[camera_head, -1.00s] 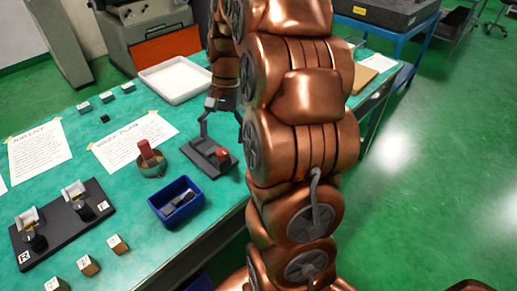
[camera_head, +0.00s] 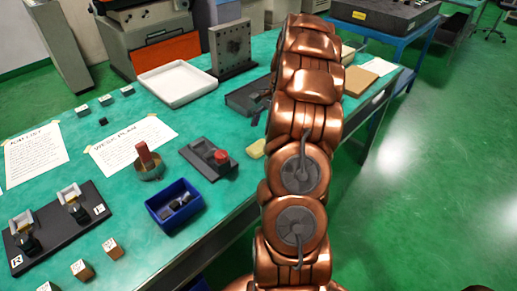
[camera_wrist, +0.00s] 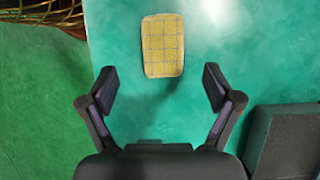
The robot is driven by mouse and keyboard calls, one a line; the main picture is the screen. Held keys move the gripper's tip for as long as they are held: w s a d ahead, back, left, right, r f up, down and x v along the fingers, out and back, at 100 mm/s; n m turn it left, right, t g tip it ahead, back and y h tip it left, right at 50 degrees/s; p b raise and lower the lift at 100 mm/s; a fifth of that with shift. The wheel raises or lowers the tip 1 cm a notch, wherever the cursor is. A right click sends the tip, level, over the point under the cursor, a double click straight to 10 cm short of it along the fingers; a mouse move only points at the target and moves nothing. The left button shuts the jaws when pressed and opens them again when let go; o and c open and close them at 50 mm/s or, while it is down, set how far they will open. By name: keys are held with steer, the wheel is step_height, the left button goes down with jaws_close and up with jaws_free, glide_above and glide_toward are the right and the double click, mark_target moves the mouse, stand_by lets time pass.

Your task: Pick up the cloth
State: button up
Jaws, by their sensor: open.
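The cloth (camera_wrist: 162,45) is a flat yellow pad with a grid pattern, lying on the green table top. In the head view it shows partly as a yellow patch (camera_head: 257,149) near the table's front edge, beside my arm. My gripper (camera_wrist: 160,84) is open and empty in the wrist view. Its fingers are spread wide, and the cloth lies ahead of them, roughly centred between them and not touched. In the head view my gripper is mostly hidden behind my arm.
In the head view, a black device with a red knob (camera_head: 208,158), a blue bin (camera_head: 160,222) and a white tray (camera_head: 177,84) are on the table (camera_head: 215,122).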

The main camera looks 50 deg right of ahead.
mark_target(259, 145)
steer(key=shift+p+x, duration=0.75)
steer(key=shift+x, duration=2.25)
steer(key=shift+w, duration=0.2)
steer(key=shift+c, duration=0.2)
steer(key=c, duration=1.1)
steer(key=shift+r, duration=0.1)
steer(key=shift+r+b, duration=0.65)
steer(key=shift+r, duration=1.1)
steer(key=s+d+r+b, duration=0.1)
steer(key=s+b, duration=0.2)
steer(key=s, duration=1.3)
steer(key=shift+r, duration=0.2)
